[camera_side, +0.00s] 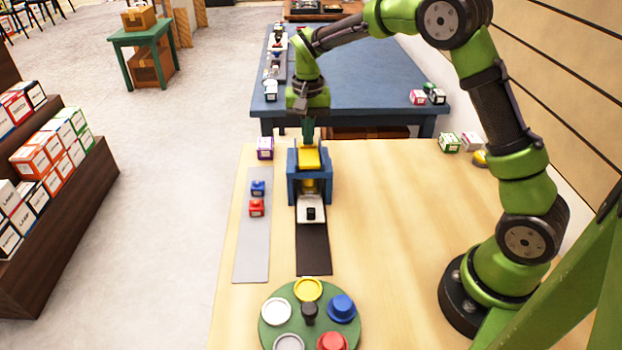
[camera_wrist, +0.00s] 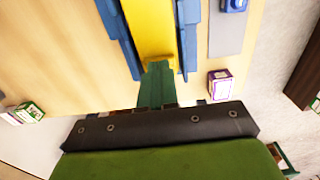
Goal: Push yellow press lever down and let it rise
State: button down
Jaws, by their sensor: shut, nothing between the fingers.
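The press has a blue frame (camera_side: 325,185) and stands on the wooden table. Its yellow lever (camera_side: 308,158) shows at the top of the frame, and the lever also shows in the wrist view (camera_wrist: 157,35) between blue side walls. My gripper (camera_side: 308,135) is shut and empty, pointing down at the far end of the yellow lever. In the wrist view its green fingers (camera_wrist: 157,85) meet the near end of the lever in the picture; I cannot tell whether they touch it. A white block with a black knob (camera_side: 310,209) sits in front of the press on a black strip.
A grey strip (camera_side: 252,240) left of the press holds a blue and a red piece. A green turntable (camera_side: 310,325) with several coloured caps stands at the front. Small boxes (camera_side: 265,148) sit near the back edge. The table's right middle is clear.

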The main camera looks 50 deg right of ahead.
jog(key=shift+s+a+f, duration=0.1)
jog(key=shift+a+f, duration=0.05)
jog(key=shift+f, duration=0.7)
dwell(0.3)
notch_tip(320, 180, up, 9)
jog(key=shift+w+d, duration=0.25)
dwell(0.8)
jog(key=shift+f, duration=0.1)
jog(key=shift+s+a+f+n, duration=0.15)
jog(key=shift+s+f+n, duration=0.35)
jog(key=shift+s+f, duration=0.2)
jog(key=s+a+r+n+t+y, duration=0.1)
jog(key=s+a+r+n+t, duration=0.1)
jog(key=s, duration=0.9)
jog(key=s+a+r+n+t+y, duration=0.1)
jog(key=s+a+r+t, duration=0.4)
jog(key=s, duration=0.7)
jog(key=shift+a+n, duration=0.15)
jog(key=shift+n, duration=0.35)
jog(key=shift+s+r, duration=0.1)
